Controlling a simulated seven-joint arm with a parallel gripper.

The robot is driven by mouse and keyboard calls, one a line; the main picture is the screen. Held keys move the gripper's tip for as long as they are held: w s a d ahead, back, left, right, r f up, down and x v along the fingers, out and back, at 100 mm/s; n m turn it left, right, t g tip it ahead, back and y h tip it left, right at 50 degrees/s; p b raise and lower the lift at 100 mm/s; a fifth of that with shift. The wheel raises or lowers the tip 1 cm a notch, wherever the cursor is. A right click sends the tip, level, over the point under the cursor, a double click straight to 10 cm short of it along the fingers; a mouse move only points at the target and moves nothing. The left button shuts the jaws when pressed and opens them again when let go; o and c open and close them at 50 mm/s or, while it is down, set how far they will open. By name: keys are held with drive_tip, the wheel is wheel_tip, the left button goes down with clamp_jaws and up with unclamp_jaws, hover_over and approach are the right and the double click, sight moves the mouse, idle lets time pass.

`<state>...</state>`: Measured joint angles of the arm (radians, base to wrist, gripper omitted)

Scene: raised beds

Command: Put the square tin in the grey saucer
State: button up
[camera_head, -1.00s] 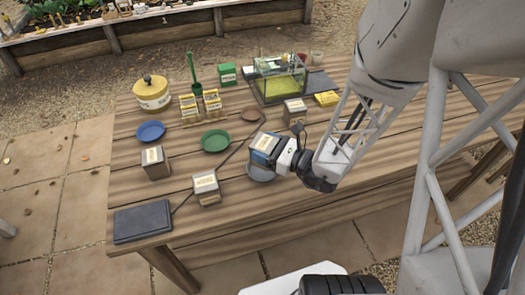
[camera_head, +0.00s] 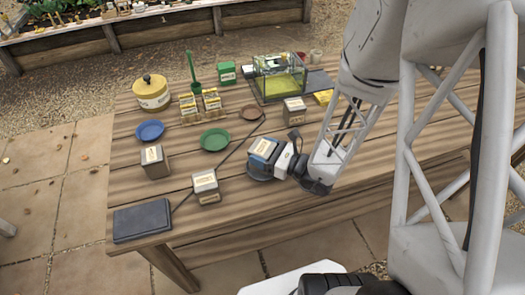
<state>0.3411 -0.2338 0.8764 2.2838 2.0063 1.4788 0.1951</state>
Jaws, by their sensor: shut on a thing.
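My gripper (camera_head: 277,155) is shut on a square tin (camera_head: 264,148), with a pale label and dark blue parts around it. The tin is over the grey saucer (camera_head: 257,177), which shows only as a rim below and to the left. The tin and gripper hide the rest of the saucer. I cannot tell whether the tin touches it.
Similar tins stand at the left (camera_head: 155,163), front (camera_head: 206,188) and back right (camera_head: 294,112). A green saucer (camera_head: 214,140), blue saucer (camera_head: 150,131) and brown saucer (camera_head: 250,112) lie nearby. A dark flat box (camera_head: 142,222) is at the front left. A glass tank (camera_head: 279,75) stands behind.

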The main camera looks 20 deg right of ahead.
drive_tip(key=shift+f, duration=0.3)
drive_tip(key=o, duration=1.2)
drive_tip(key=shift+r, duration=0.35)
drive_tip(key=shift+v, duration=5.95)
